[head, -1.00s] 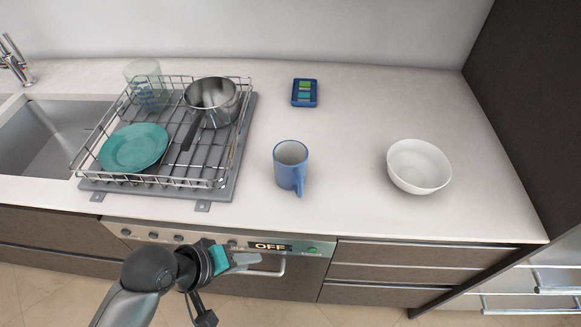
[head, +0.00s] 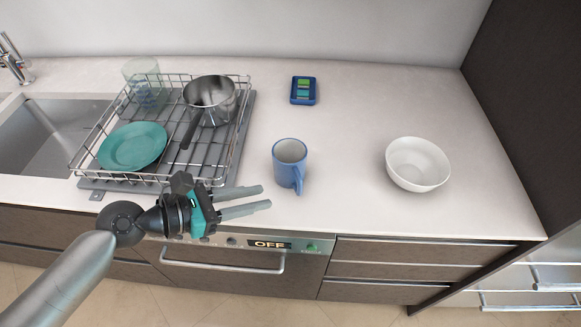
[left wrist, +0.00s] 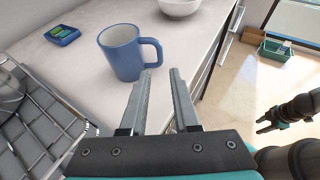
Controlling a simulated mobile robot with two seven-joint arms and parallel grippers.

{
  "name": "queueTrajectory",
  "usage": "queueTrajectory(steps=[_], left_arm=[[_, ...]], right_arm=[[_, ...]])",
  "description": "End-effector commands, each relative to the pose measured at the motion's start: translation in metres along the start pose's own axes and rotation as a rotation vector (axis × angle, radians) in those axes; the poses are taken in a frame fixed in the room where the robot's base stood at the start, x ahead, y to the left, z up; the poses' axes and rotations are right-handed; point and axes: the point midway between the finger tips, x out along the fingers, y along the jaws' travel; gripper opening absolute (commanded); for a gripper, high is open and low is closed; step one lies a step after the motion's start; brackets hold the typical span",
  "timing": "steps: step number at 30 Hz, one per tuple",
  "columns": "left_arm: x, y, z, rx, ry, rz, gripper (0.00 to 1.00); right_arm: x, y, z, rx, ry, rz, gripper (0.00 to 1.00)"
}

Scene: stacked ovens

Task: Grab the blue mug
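The blue mug (head: 290,163) stands upright on the white counter, right of the dish rack, with its handle toward the front edge. It also shows in the left wrist view (left wrist: 123,55), ahead of the fingers, its handle on the right. My left gripper (head: 267,197) is open and empty, to the left and in front of the mug, near the counter's front edge. Its two fingers (left wrist: 164,75) point toward the mug's handle side without touching it. My right gripper (left wrist: 265,122) shows at the right edge of the left wrist view, its fingers small and apart.
A wire dish rack (head: 215,180) with a steel pot (head: 212,97) and teal plate (head: 133,147) stands left of the mug. A white bowl (head: 417,164) is to the right and a blue sponge tray (head: 303,91) behind. The counter around the mug is clear.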

Motion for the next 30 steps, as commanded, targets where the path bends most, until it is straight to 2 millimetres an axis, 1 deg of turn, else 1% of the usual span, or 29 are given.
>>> queueTrajectory(steps=[1,6,9,12,19,24,27,30], left_arm=[[0.01,0.0,0.002,0.001,-0.006,-0.001,0.3],[0.044,0.0,0.002,0.004,-0.005,-0.001,0.3],[0.063,-0.001,0.002,0.004,-0.004,-0.002,0.3],[0.077,0.0,0.001,0.004,-0.002,-0.002,0.3],[0.092,-0.001,0.002,0.006,0.0,-0.002,0.3],[0.117,0.0,0.007,0.007,-0.002,-0.002,0.3],[0.13,0.0,0.006,0.004,-0.001,-0.002,0.3],[0.136,0.0,0.006,0.006,0.001,0.0,0.3]], right_arm=[[0.001,0.0,0.001,0.0,-0.001,0.0,0.5],[0.004,0.0,0.001,0.0,-0.002,0.0,0.5],[0.006,0.0,0.002,0.001,-0.002,0.0,0.5],[0.009,0.0,0.002,0.001,-0.002,0.0,0.5],[0.011,0.0,0.003,0.001,-0.002,0.0,0.5],[0.016,0.0,0.003,0.001,-0.003,0.0,0.5],[0.019,0.0,0.004,0.0,-0.003,0.0,0.5],[0.02,0.0,0.004,0.0,-0.002,0.0,0.5]])
